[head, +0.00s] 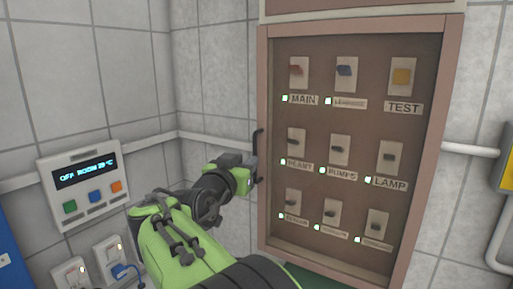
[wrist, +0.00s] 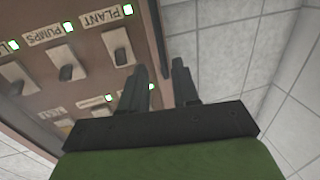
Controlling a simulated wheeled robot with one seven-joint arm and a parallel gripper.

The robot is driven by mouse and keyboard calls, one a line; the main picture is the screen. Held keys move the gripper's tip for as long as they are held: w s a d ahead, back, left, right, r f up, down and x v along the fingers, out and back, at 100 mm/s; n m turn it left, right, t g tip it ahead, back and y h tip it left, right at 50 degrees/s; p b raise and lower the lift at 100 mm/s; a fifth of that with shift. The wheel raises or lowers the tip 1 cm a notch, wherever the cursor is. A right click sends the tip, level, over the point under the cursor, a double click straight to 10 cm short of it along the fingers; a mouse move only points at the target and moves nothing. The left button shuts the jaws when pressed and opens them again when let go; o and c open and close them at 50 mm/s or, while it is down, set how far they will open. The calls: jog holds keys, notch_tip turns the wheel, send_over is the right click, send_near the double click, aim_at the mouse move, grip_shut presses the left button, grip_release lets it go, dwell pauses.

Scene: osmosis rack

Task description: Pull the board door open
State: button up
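The board door (head: 264,210) is a brown frame over a panel of switches and looks shut against the board. Its black upright handle (head: 259,150) is on the left edge. My gripper (head: 249,172) is at the lower part of this handle, from the left. In the wrist view my gripper (wrist: 162,85) shows two dark fingers apart, with the frame edge and white wall behind the gap. I cannot clearly make out the handle there, nor tell from the head view whether the fingers touch it.
Labelled switches with green lights, such as MAIN (head: 297,72) and LAMP (head: 389,156), fill the board. A control box (head: 82,183) and sockets (head: 112,257) are on the left wall. A white pipe (head: 215,141) runs behind the gripper. A yellow box (head: 508,170) is at right.

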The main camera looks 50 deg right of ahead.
aim_at(254, 152)
jog(key=p+x, duration=0.1)
jog(key=x, duration=0.2)
jog(key=p+x, duration=0.1)
jog(key=x, duration=0.3)
jog(key=shift+w+d+r, duration=0.2)
jog(key=shift+w+d, duration=0.05)
jog(key=shift+d+f, duration=0.1)
jog(key=shift+d, duration=0.2)
jog(key=shift+a, duration=0.2)
grip_shut()
